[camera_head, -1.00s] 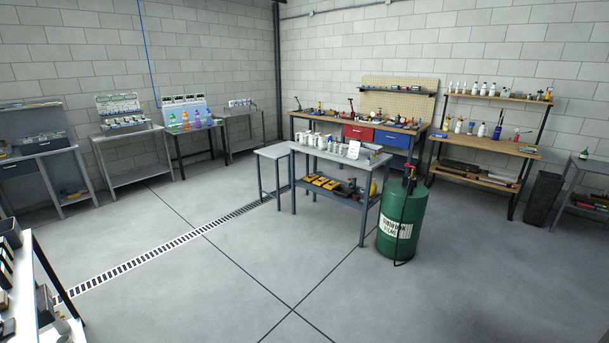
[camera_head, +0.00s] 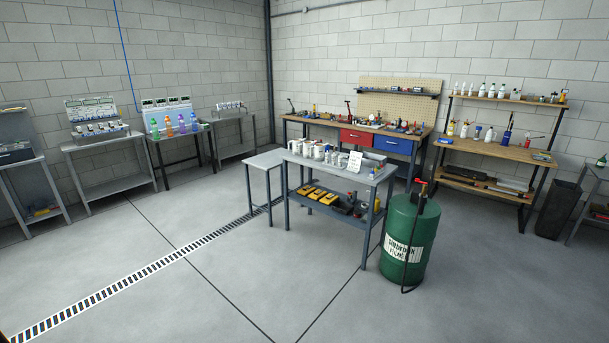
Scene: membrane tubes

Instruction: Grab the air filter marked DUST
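No label reading DUST can be made out from here. Several small white cylindrical items (camera_head: 318,150) stand in a group on the grey central table (camera_head: 350,172), with a white sign card (camera_head: 355,162) beside them. They are too small to tell whether any is an air filter. Neither of my grippers is in view.
A green drum (camera_head: 408,243) with a pump stands at the central table's right front. A lower side table (camera_head: 268,160) adjoins its left. Workbenches with tools (camera_head: 355,135) and bottles (camera_head: 490,150) line the back. Floor in front is open, crossed by a drain grate (camera_head: 150,270).

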